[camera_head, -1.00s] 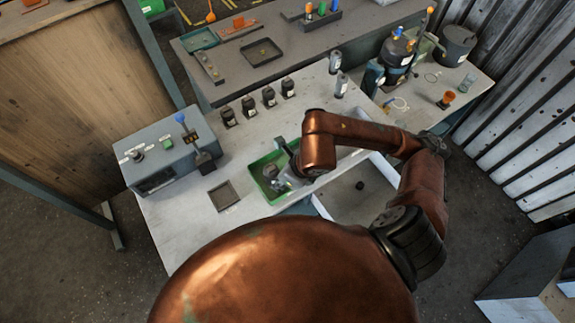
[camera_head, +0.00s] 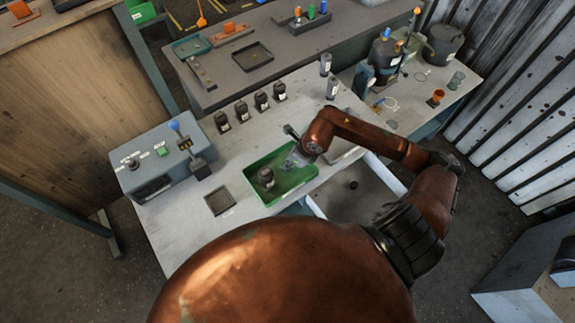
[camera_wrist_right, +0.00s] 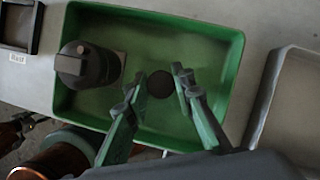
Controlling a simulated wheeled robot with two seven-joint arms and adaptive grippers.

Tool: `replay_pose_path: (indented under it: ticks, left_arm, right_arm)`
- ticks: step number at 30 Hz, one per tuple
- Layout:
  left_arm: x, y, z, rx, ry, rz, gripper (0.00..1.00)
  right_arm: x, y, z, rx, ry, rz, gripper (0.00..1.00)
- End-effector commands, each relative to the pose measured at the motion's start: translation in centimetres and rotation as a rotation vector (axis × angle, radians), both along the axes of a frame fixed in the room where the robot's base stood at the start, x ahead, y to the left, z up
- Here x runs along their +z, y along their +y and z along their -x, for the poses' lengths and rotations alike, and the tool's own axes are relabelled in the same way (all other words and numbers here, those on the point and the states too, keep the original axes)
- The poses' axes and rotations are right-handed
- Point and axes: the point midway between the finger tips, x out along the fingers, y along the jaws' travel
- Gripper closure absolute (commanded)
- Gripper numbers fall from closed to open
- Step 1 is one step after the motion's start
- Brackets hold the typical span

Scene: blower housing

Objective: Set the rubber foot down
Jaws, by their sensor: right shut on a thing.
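The rubber foot (camera_wrist_right: 160,84) is a small dark disc between the fingertips of my right gripper (camera_wrist_right: 153,88) in the right wrist view. The gripper is shut on it, over the floor of the green tray (camera_wrist_right: 205,30). I cannot tell whether the foot touches the floor. A dark blower housing (camera_wrist_right: 92,65) stands in the tray, left of the foot and apart from it. In the head view my right gripper (camera_head: 291,160) is over the far right part of the green tray (camera_head: 285,198), and the foot is too small to make out. My left gripper is not in view.
A white bin (camera_head: 338,205) with a small dark piece (camera_head: 352,184) lies right of the tray. A small dark tray (camera_head: 220,201) and a grey control box (camera_head: 160,160) stand to the left. Several dark housings (camera_head: 242,111) line the table's back.

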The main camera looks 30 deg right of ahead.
Motion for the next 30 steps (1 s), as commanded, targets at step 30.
replay_pose_path:
  ticks: [30]
  left_arm:
    - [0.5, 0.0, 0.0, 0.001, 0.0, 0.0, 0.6]
  right_arm:
    - [-2.2, 0.1, 0.1, 0.002, 0.002, -0.001, 0.6]
